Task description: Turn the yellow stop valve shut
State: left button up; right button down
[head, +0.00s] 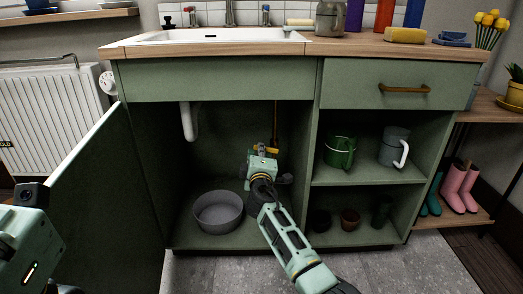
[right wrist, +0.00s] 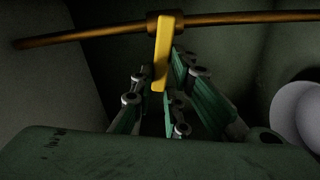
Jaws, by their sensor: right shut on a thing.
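The yellow stop valve lever (right wrist: 162,52) sits on a copper pipe (right wrist: 90,36) in the right wrist view. There it appears crosswise to the pipe, its free end between my fingers. In the head view a small yellow bit of the valve (head: 262,148) shows inside the open cabinet under the sink, beside the upright pipe (head: 275,118). My right gripper (head: 263,160) reaches into the cabinet and is shut on the lever; it also shows in the right wrist view (right wrist: 160,92). It hides most of the valve in the head view. Of my left arm only links show.
The green cabinet door (head: 100,205) stands open at the left. A grey bowl (head: 220,212) sits on the cabinet floor, left of my right arm. A white drain pipe (head: 189,122) hangs from the sink. Shelves at the right hold a green pot (head: 340,152) and a grey jug (head: 393,146).

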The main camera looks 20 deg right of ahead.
jog(key=shift+f+n, duration=0.5)
jog(key=shift+n, duration=0.6)
jog(key=shift+f, duration=0.1)
jog(key=c, duration=1.7)
grip_release()
jog(key=shift+a, duration=0.1)
jog(key=v, duration=1.2)
